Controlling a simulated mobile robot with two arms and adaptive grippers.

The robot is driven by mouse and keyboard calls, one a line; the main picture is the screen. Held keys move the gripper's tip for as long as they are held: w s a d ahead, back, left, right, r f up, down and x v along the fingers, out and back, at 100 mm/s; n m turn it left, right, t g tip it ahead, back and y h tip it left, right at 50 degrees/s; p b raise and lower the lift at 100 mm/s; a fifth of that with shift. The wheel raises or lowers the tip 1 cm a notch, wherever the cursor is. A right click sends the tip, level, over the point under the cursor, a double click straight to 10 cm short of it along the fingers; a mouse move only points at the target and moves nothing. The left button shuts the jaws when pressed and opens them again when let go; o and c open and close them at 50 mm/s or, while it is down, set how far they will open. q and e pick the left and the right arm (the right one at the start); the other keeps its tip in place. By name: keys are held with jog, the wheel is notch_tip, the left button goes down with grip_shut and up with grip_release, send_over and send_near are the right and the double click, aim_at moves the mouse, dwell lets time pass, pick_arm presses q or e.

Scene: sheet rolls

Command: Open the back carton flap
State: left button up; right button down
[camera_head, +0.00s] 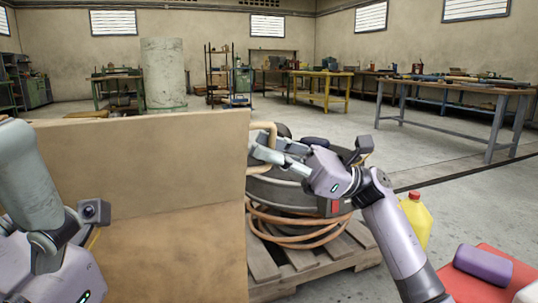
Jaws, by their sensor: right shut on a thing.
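The carton (180,255) fills the lower left of the head view as light brown board. Its back flap (150,165) stands upright as a wide, flat panel. My left arm comes in at the left edge, in front of the carton. Its fingers are not visible.
Behind my right gripper a dark round drum (285,193) and coiled orange hose (300,240) sit on a wooden pallet (330,252). A yellow jug (416,220) and a purple container (483,264) are at the right. Workbenches stand far back.

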dwell(0.3)
jog(key=c, duration=1.7)
grip_release()
jog(key=v, duration=1.2)
jog(key=shift+r, duration=0.1)
